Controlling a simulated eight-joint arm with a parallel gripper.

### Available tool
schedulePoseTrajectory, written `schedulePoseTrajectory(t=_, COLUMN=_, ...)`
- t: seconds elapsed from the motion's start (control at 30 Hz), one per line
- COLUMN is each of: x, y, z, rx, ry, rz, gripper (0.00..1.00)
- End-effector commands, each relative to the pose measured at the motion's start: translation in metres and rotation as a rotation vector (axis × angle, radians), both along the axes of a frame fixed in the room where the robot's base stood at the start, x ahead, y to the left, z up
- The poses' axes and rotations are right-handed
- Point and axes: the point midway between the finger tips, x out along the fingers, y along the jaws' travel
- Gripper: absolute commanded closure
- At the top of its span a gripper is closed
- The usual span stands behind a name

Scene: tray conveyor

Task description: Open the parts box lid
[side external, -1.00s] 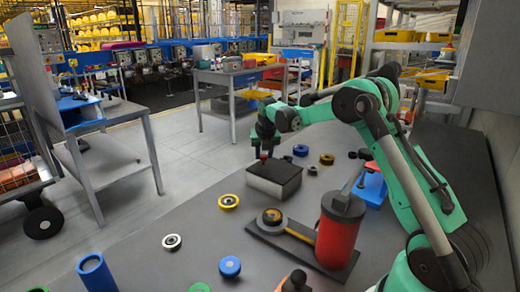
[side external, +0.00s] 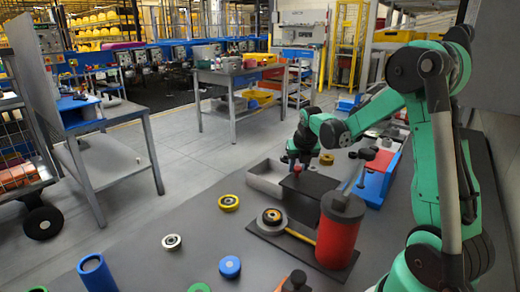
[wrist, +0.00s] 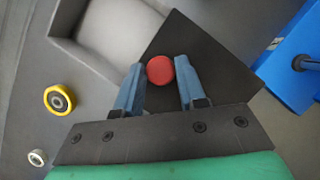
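The parts box (side external: 262,186) is a pale open-topped box on the dark table, and its grey inside shows. Its lid (side external: 318,187) is a flat dark plate with a red knob (side external: 297,169), lying to the right of the box opening and hiding part of the box's right side. My gripper (side external: 299,160) points down over the knob. In the wrist view, the blue fingertips of my gripper (wrist: 160,70) close in on both sides of the red knob (wrist: 160,70). The lid (wrist: 205,75) is turned at an angle to the box (wrist: 95,62). I cannot tell whether the lid touches the table.
A blue-and-red fixture (side external: 377,180) stands right of the lid. A red cylinder (side external: 340,235) on a dark plate is in front. A yellow-rimmed roller (side external: 229,202), a white-rimmed one (side external: 172,241) and a blue one (side external: 230,266) lie left. Table between them is free.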

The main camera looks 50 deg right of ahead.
Motion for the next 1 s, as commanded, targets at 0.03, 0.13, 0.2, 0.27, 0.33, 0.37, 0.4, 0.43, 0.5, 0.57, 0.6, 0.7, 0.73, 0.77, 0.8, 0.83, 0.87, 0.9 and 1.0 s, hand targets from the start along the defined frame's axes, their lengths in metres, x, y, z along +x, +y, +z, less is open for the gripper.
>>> schedulePoseTrajectory(t=0.03, x=0.000, y=0.000, z=0.000, rx=0.000, ry=0.000, rz=0.000, gripper=0.50)
schedulePoseTrajectory(t=0.13, x=0.000, y=0.000, z=0.000, rx=0.001, ry=0.001, rz=0.000, gripper=0.36)
schedulePoseTrajectory(t=0.2, x=0.000, y=0.000, z=0.000, rx=0.001, ry=0.001, rz=0.000, gripper=0.36)
schedulePoseTrajectory(t=0.27, x=0.000, y=0.000, z=0.000, rx=0.001, ry=0.001, rz=0.000, gripper=0.36)
schedulePoseTrajectory(t=0.33, x=0.000, y=0.000, z=0.000, rx=0.001, ry=0.001, rz=0.000, gripper=0.36)
schedulePoseTrajectory(t=0.37, x=0.000, y=0.000, z=0.000, rx=0.001, ry=0.001, rz=0.000, gripper=0.36)
schedulePoseTrajectory(t=0.4, x=0.000, y=0.001, z=0.001, rx=0.001, ry=0.001, rz=0.000, gripper=0.36)
schedulePoseTrajectory(t=0.43, x=0.000, y=0.001, z=0.002, rx=0.001, ry=0.001, rz=0.000, gripper=0.36)
schedulePoseTrajectory(t=0.5, x=-0.002, y=0.002, z=0.007, rx=0.001, ry=0.001, rz=0.000, gripper=0.36)
schedulePoseTrajectory(t=0.57, x=-0.003, y=0.004, z=0.013, rx=0.001, ry=0.002, rz=0.001, gripper=0.36)
schedulePoseTrajectory(t=0.6, x=-0.005, y=0.006, z=0.018, rx=0.001, ry=0.002, rz=0.001, gripper=0.36)
schedulePoseTrajectory(t=0.7, x=-0.009, y=0.009, z=0.030, rx=0.001, ry=0.002, rz=0.001, gripper=0.36)
schedulePoseTrajectory(t=0.73, x=-0.010, y=0.010, z=0.034, rx=0.001, ry=0.002, rz=0.001, gripper=0.36)
schedulePoseTrajectory(t=0.77, x=-0.011, y=0.011, z=0.037, rx=0.001, ry=0.002, rz=0.001, gripper=0.36)
schedulePoseTrajectory(t=0.8, x=-0.012, y=0.012, z=0.041, rx=0.001, ry=0.002, rz=0.001, gripper=0.36)
schedulePoseTrajectory(t=0.83, x=-0.013, y=0.013, z=0.044, rx=0.001, ry=0.002, rz=0.001, gripper=0.36)
schedulePoseTrajectory(t=0.87, x=-0.013, y=0.014, z=0.046, rx=0.001, ry=0.002, rz=0.001, gripper=0.36)
schedulePoseTrajectory(t=0.9, x=-0.014, y=0.015, z=0.048, rx=0.000, ry=0.001, rz=0.001, gripper=0.36)
schedulePoseTrajectory(t=1.0, x=-0.015, y=0.016, z=0.051, rx=0.000, ry=0.001, rz=0.001, gripper=0.36)
